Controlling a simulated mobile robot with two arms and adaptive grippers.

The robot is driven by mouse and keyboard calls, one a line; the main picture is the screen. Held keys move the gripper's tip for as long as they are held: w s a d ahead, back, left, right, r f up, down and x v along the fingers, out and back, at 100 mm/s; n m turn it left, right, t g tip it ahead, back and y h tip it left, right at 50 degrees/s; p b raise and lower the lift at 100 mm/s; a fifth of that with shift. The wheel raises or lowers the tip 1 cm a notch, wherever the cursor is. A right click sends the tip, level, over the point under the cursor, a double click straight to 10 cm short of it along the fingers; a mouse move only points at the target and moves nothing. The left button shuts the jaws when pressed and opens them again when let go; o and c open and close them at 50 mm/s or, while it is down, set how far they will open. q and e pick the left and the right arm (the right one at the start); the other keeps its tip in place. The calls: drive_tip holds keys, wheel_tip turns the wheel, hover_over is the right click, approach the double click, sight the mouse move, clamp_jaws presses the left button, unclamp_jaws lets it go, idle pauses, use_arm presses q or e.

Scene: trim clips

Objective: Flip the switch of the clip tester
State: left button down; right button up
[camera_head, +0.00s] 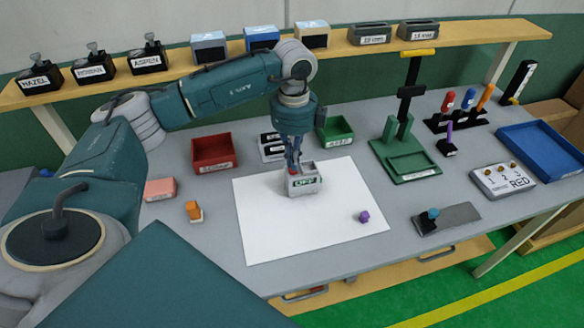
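The clip tester (306,184), a small grey box with an "OFF" label on its front, stands on the white sheet (270,233) in the middle of the table. My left gripper (292,168) points straight down at the left part of its top. The fingertips are at or just above a small red part there, perhaps the switch; I cannot tell whether they touch it. The fingers look close together, but the view is too small to show whether they are shut. My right gripper is not in view.
A red bin (214,153), a black-and-white labelled box (271,147) and a green bin (336,131) stand behind the tester. A purple piece (364,216) lies on the sheet, and an orange piece (194,211) stands left of it. The sheet's front is clear.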

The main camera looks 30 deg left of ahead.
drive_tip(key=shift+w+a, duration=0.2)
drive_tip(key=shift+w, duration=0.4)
use_arm(q)
drive_tip(key=shift+f, duration=0.15)
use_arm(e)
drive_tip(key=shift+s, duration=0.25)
use_arm(q)
drive_tip(key=shift+f+b, duration=0.3)
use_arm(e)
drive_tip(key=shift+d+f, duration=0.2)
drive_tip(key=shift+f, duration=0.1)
use_arm(q)
drive_tip(key=shift+f+b, duration=0.6)
drive_tip(key=shift+f, duration=0.2)
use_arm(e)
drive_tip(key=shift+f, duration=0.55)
use_arm(q)
drive_tip(key=shift+r, duration=0.15)
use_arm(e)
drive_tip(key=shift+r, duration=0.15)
use_arm(q)
drive_tip(key=shift+w+r+p, duration=0.1)
drive_tip(key=shift+r+p, duration=0.75)
drive_tip(key=shift+r, duration=0.05)
drive_tip(key=shift+r+p, duration=1.65)
drive_tip(key=shift+r, duration=0.85)
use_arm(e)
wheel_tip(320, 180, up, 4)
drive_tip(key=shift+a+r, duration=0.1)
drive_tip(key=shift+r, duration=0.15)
